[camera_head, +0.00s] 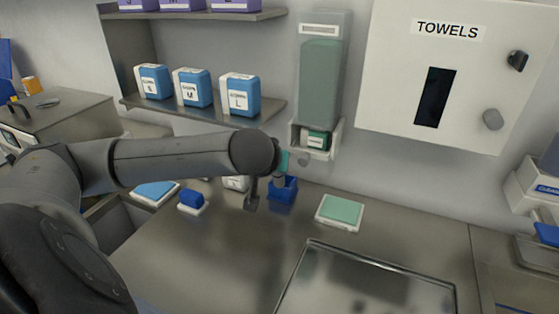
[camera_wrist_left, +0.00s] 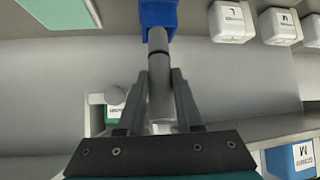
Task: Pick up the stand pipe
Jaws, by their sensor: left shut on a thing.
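The stand pipe (camera_wrist_left: 158,62) is a light grey cylinder with a dark ring, seen in the left wrist view between the fingers of my left gripper (camera_wrist_left: 161,85). The gripper is shut on it. The pipe's far end meets a blue holder (camera_wrist_left: 158,14); I cannot tell whether it sits inside it. In the head view my left gripper (camera_head: 263,192) is beside the blue holder (camera_head: 284,190) on the steel counter, and my wrist hides much of the pipe. My right gripper is not in view.
A green pad in a white tray (camera_head: 340,211) lies right of the holder. A blue block on a white base (camera_head: 191,201) stands left. A wall dispenser (camera_head: 318,140) hangs close behind my wrist. A steel tray (camera_head: 370,285) lies in front. A shelf (camera_head: 205,113) holds blue boxes.

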